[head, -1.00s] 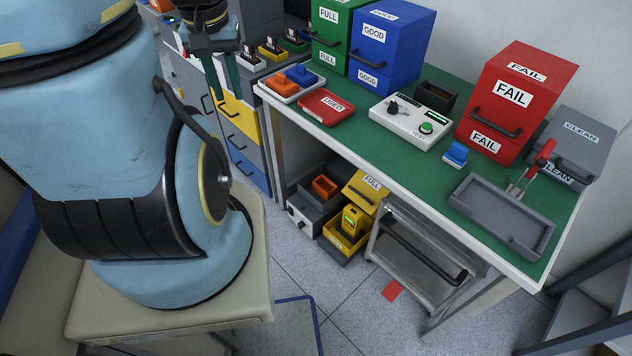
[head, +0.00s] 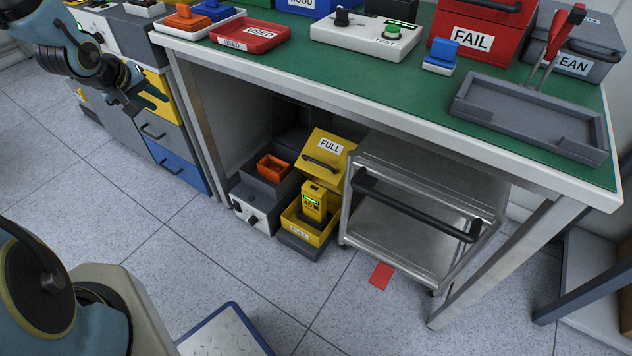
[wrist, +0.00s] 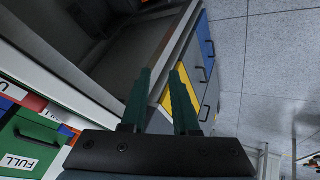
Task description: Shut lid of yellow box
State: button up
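The yellow box (head: 299,236) stands low under the green-topped bench in the head view. Its yellow lid (head: 318,168), with a black handle and a FULL label, is raised and tilted back behind it. A yellow device (head: 313,204) with a lit green display stands in the box and sticks up above its rim. My gripper (head: 153,95) is at the upper left, in front of the drawer cabinet and well away from the box. In the wrist view my gripper (wrist: 160,72) has its two green fingers apart with nothing between them. The yellow box is not clearly visible there.
A grey unit (head: 253,208) with an orange bin stands left of the box. A metal cart (head: 415,205) with a black handle stands close on the right. The bench edge (head: 380,122) overhangs above.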

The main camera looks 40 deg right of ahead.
jog(key=s+d+f+g+h+b, duration=0.1)
jog(key=d+f+h+b, duration=0.2)
jog(key=d+f+b, duration=0.55)
jog(key=s+d+f+g+h+b, duration=0.1)
jog(key=s+d+f+h+b, duration=0.1)
jog(key=d+f+b, duration=0.65)
jog(key=g+h+b, duration=0.6)
jog(key=b, duration=0.7)
send_near(317, 161)
jog(key=shift+n, duration=0.4)
jog(key=d+b, duration=0.1)
jog(key=d, duration=0.2)
jog(key=s+d+f+b, duration=0.1)
jog(key=d+b, duration=0.2)
jog(key=d, duration=0.2)
jog(key=shift+s+d+f, duration=0.2)
jog(key=shift+d+f, duration=0.15)
jog(key=shift+f, duration=0.05)
jog(key=shift+d+r+b, duration=0.1)
jog(key=shift+d+b, duration=0.25)
jog(key=shift+d, duration=0.3)
jog(key=shift+s, duration=0.1)
jog(key=shift+c, duration=0.2)
grip_shut()
